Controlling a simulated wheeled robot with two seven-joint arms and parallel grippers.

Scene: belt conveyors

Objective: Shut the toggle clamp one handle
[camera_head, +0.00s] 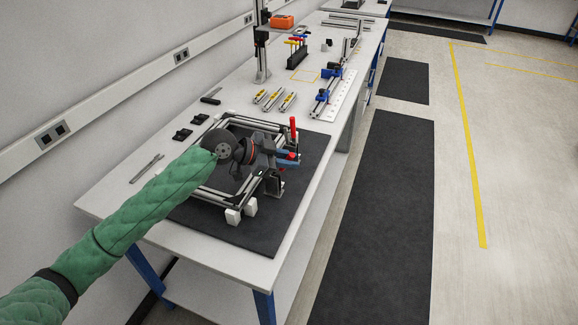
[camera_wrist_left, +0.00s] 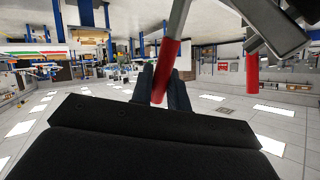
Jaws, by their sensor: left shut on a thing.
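My left gripper (camera_head: 287,158) is at the right side of an aluminium-profile frame (camera_head: 212,193) on the workbench. It is shut on a red toggle clamp handle (camera_wrist_left: 166,66), which shows between the dark fingers in the left wrist view. In the head view only a small red part of this handle (camera_head: 292,155) shows at the fingertips. Another red handle (camera_head: 293,127) stands upright just behind the gripper and is apart from it. A second red handle also shows in the left wrist view (camera_wrist_left: 252,68). My wrist hides much of the clamp. My right gripper is out of view.
The frame lies on a black mat (camera_head: 243,232) with white blocks (camera_head: 233,216) at its near corner. Yellow-marked tools (camera_head: 272,99), a screwdriver rack (camera_head: 297,54) and a rail fixture (camera_head: 327,93) stand farther back. The mat's near right part is clear.

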